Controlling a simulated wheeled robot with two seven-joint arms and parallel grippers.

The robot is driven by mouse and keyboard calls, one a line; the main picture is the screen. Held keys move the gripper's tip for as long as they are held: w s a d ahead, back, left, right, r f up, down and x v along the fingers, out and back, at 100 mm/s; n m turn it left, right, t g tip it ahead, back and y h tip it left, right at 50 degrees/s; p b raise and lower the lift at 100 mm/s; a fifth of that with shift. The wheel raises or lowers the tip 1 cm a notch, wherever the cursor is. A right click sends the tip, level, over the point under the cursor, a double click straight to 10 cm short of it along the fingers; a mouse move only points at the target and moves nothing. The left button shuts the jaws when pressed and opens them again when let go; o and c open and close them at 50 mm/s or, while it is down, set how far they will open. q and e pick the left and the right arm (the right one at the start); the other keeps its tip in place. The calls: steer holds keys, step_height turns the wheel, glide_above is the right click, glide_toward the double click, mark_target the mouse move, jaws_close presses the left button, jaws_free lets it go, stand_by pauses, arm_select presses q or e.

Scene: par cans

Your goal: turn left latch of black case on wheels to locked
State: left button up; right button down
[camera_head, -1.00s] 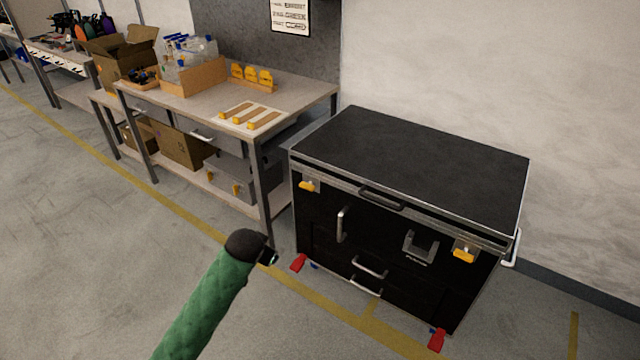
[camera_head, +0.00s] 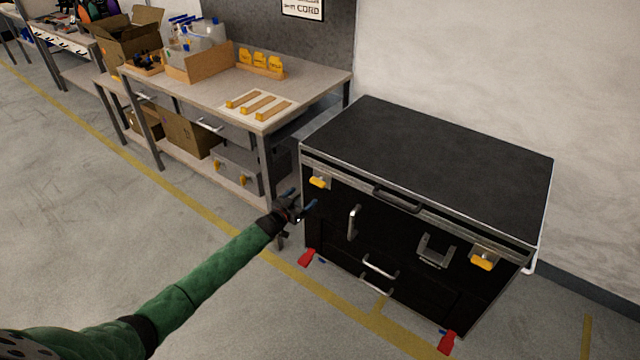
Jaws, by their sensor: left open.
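The black case on wheels (camera_head: 430,165) stands against the wall, its lid down and its front facing me. Its left latch (camera_head: 319,182) is a yellow tab on a metal plate at the upper left of the front, lying roughly sideways. A matching right latch (camera_head: 482,262) sits at the upper right. My left gripper (camera_head: 302,199) is open and empty, with its blue-tipped fingers just below and left of the left latch, apart from it in the picture. The exact gap in depth is hard to tell. My right gripper is out of view.
A workbench (camera_head: 210,92) stands left of the case, its near leg close behind my left gripper. The case front carries metal handles (camera_head: 380,268) and a bracket (camera_head: 436,250). Red wheel pedals (camera_head: 307,258) stick out at the bottom. The floor in front is clear.

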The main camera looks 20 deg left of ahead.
mark_target(315, 184)
arm_select(q)
steer(key=shift+t+h, duration=0.3)
steer(key=shift+h, duration=0.1)
steer(key=x, duration=0.2)
steer(key=r+p+x, duration=0.1)
steer(key=x, duration=0.3)
steer(key=shift+w+d+r, duration=0.1)
steer(key=shift+d+r, duration=0.15)
steer(key=shift+d, duration=0.1)
steer(key=shift+w+d, duration=0.25)
steer(key=shift+w, duration=0.35)
steer(key=c, duration=1)
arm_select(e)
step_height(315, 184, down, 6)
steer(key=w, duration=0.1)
